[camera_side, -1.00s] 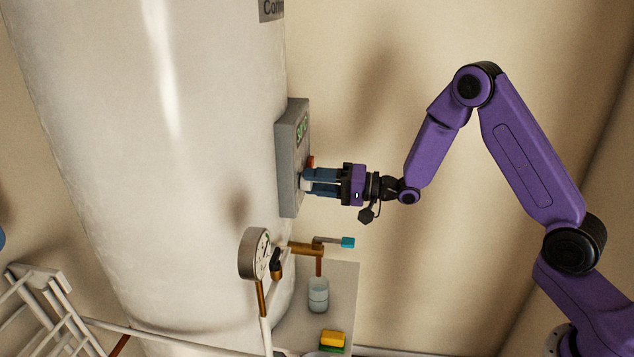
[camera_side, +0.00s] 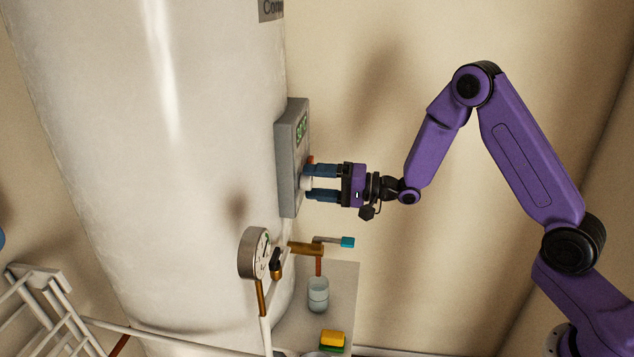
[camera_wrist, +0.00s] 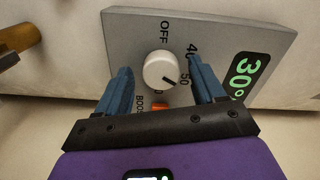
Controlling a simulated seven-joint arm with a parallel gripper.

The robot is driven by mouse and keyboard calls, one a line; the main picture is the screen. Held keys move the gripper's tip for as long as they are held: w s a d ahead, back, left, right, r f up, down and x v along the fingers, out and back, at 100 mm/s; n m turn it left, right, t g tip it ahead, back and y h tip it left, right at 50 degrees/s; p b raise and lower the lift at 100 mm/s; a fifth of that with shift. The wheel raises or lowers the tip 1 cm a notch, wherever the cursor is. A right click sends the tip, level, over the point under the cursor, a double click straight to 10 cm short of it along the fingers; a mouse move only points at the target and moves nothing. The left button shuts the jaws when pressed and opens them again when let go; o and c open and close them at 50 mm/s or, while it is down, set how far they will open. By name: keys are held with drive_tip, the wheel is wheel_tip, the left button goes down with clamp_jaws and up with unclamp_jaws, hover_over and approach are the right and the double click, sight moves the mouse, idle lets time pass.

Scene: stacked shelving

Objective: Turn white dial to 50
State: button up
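The white dial (camera_wrist: 160,70) is on a grey control panel (camera_wrist: 126,24), with OFF, 40, 50 and BOOST printed around it. Its black mark points to the lower right, roughly toward 50; another label is partly hidden. The panel's green display (camera_wrist: 244,78) reads 30°. My gripper (camera_wrist: 161,69) is open, with one blue finger on each side of the dial and gaps visible between. In the side view, my gripper (camera_side: 311,183) reaches level to the panel (camera_side: 291,160), and a bit of the dial (camera_side: 306,183) shows between the fingertips.
An orange button or light (camera_wrist: 160,107) sits on the panel close to the dial. The panel is on a large white tank (camera_side: 140,150). Below are a pressure gauge (camera_side: 253,253), a brass valve (camera_side: 305,248), a cup (camera_side: 318,294) and a sponge (camera_side: 333,338).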

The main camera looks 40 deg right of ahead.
drive_tip(key=v, duration=1.7)
drive_tip(key=shift+s+d+r, duration=0.1)
drive_tip(key=shift+d+r, duration=0.05)
drive_tip(key=s+a+f+n+g+h, duration=0.3)
drive_tip(key=s+a+n+g+h, duration=0.25)
drive_tip(key=a+n+h, duration=0.35)
drive_tip(key=s+d+r+n+g+h, duration=0.1)
drive_tip(key=s+n+g, duration=0.2)
drive_tip(key=s, duration=0.8)
drive_tip(key=s+d+r+n+g+h, duration=0.2)
drive_tip(key=s+n+g, duration=0.2)
drive_tip(key=s, duration=0.8)
drive_tip(key=n, duration=0.2)
drive_tip(key=shift+s+d+r+n, duration=0.2)
drive_tip(key=shift+r+n, duration=0.1)
